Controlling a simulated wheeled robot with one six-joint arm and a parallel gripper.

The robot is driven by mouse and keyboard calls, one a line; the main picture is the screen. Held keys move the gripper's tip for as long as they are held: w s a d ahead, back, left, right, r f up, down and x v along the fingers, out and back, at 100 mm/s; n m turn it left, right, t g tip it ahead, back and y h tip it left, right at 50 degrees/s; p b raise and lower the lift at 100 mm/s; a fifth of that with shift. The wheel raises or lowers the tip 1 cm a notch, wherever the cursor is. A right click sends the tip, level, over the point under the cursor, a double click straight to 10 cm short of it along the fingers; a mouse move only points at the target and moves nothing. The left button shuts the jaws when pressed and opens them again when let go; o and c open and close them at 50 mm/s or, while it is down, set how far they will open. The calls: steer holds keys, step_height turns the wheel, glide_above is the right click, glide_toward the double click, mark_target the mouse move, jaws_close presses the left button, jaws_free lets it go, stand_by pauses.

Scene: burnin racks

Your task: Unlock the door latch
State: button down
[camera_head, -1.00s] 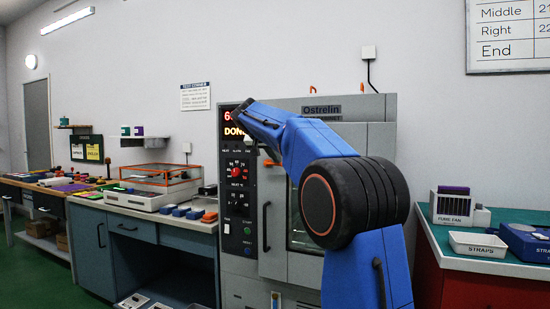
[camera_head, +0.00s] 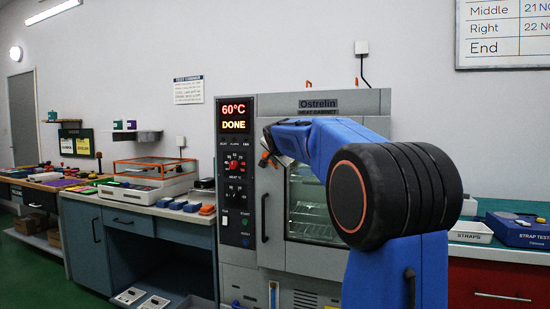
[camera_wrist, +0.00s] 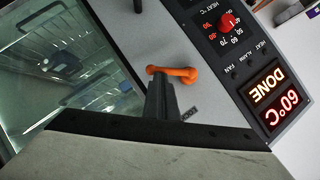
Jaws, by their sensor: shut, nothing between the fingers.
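The orange latch (camera_wrist: 180,74) is a short lever with rounded ends on the grey front of the heat cabinet (camera_head: 320,105), between the glass door and the control panel. It lies roughly crosswise in the wrist view. A bit of the latch (camera_head: 264,158) shows in the head view, just below my gripper (camera_head: 272,146). In the wrist view my gripper (camera_wrist: 161,82) has its dark fingers together and empty, their tips at the latch near its left end. I cannot tell whether they touch it. The cabinet door (camera_wrist: 60,70) looks closed.
The control panel (camera_head: 235,170) reads 60°C DONE and has a red knob (camera_wrist: 227,21). A black door handle (camera_head: 264,218) stands out below the latch. A bench with a orange-framed case (camera_head: 150,175) is on the left; a red cabinet (camera_head: 485,285) is on the right.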

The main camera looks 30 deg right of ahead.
mark_target(269, 172)
steer(key=shift+w+a+f+m+t+y, duration=0.15)
steer(key=shift+w+f+m+t+y, duration=0.1)
steer(key=shift+f+m+t, duration=0.55)
steer(key=shift+w+a+f+m+t+y, duration=0.2)
steer(key=shift+f+m+t, duration=0.45)
steer(key=shift+m, duration=0.25)
steer(key=shift+w+a+f+m+t, duration=0.15)
steer(key=shift+w+f+m+t, duration=0.2)
steer(key=shift+m+t, duration=0.35)
steer(key=shift+w+a+f+m+t, duration=0.35)
steer(key=shift+f+m, duration=0.15)
steer(key=shift+f, duration=0.1)
